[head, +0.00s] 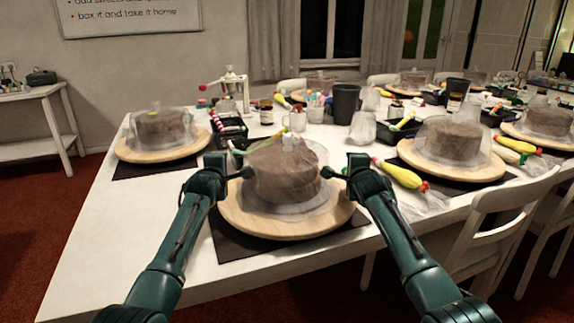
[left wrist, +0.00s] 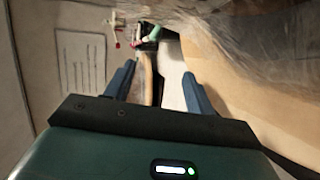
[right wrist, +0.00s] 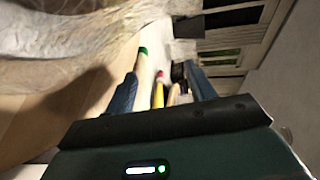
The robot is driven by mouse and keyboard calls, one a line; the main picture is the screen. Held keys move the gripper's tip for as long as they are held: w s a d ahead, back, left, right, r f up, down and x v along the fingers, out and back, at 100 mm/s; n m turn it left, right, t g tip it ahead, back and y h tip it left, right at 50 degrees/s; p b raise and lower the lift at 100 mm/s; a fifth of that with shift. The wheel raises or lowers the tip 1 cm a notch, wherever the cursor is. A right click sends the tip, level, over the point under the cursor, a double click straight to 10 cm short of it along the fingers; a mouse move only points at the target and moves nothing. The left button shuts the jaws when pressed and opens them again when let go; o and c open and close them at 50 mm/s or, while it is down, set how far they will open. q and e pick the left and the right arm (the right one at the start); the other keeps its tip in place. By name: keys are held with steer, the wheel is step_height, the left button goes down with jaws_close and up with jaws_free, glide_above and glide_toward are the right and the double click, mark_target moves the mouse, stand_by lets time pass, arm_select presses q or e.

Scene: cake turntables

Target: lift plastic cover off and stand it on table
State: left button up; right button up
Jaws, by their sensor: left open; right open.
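A clear plastic cover (head: 313,152) sits over a brown cake (head: 284,178) on a round wooden turntable (head: 285,226) in the middle of the head view. My left gripper (head: 246,173) is open at the left side of the cover. My right gripper (head: 327,172) is open at its right side. Neither gripper holds anything. In the left wrist view the cover (left wrist: 250,45) fills the upper right, beside the open fingers (left wrist: 158,85). In the right wrist view the cover (right wrist: 60,45) is at the upper left, beside the open fingers (right wrist: 162,88). Whether the fingers touch the cover, I cannot tell.
Covered cakes on turntables stand to the left (head: 160,152) and right (head: 450,165). A black tray (head: 229,128), a dark cup (head: 345,100) and piping bags (head: 400,173) lie behind and right. The white table (head: 120,235) is clear at front left. A chair (head: 490,225) stands at right.

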arm_select(q)
steer(key=shift+w+f, duration=0.15)
steer(key=shift+w, duration=0.4)
arm_select(e)
steer(key=shift+w+f, duration=0.1)
steer(key=shift+w, duration=0.45)
arm_select(q)
steer(key=shift+d, duration=0.75)
arm_select(e)
steer(key=shift+a, duration=0.75)
